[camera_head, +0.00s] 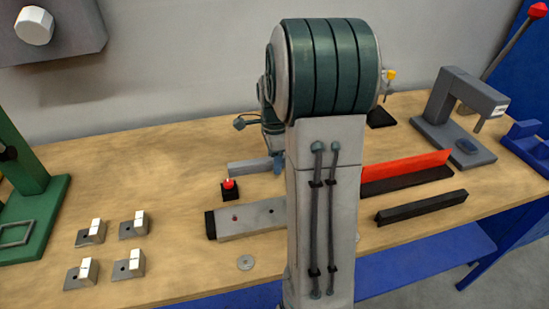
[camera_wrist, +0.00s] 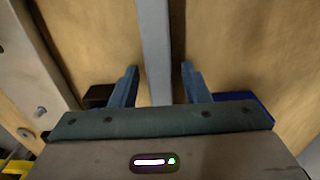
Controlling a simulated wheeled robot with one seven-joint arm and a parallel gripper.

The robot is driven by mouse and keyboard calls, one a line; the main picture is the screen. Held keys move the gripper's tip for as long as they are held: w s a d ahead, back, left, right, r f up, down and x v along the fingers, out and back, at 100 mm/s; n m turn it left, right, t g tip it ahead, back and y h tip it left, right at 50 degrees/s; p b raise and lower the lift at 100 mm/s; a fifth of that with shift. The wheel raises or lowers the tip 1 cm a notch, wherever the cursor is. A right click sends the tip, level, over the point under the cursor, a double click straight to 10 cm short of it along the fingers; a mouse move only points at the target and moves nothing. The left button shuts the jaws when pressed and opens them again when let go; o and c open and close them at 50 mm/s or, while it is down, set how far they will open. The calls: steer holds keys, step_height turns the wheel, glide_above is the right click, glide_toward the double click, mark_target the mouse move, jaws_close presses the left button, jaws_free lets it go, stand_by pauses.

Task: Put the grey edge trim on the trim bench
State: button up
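The grey edge trim (camera_head: 250,167) is a light grey bar lying over the wooden table, left of my arm's column in the head view. In the wrist view the trim (camera_wrist: 155,45) runs lengthwise between my fingers. My gripper (camera_wrist: 160,68) is open, with one blue finger on each side of the trim and small gaps visible beside it. In the head view my gripper (camera_head: 277,165) is at the trim's right end, partly hidden by my arm. A long grey plate (camera_head: 250,221) with a black end block lies nearer; I cannot tell if it is the trim bench.
A red button box (camera_head: 229,189) stands between trim and plate. Several small grey blocks (camera_head: 130,265) sit front left, beside a green stand (camera_head: 45,200). Right are a red strip (camera_head: 405,172), a black bar (camera_head: 420,207) and a grey press (camera_head: 455,120). Table left of the trim is clear.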

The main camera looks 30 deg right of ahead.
step_height(320, 180, up, 12)
steer(key=s+a+f+n+t, duration=0.1)
steer(key=s+a+f+n, duration=0.1)
steer(key=s+a+n, duration=0.6)
steer(key=s+a+f+n+t, duration=0.1)
steer(key=s+a+f+n, duration=0.1)
steer(key=s+a+n, duration=0.7)
steer(key=shift+a+f+n+t+p, duration=0.25)
steer(key=shift+n+p, duration=0.2)
steer(key=shift+n, duration=1.55)
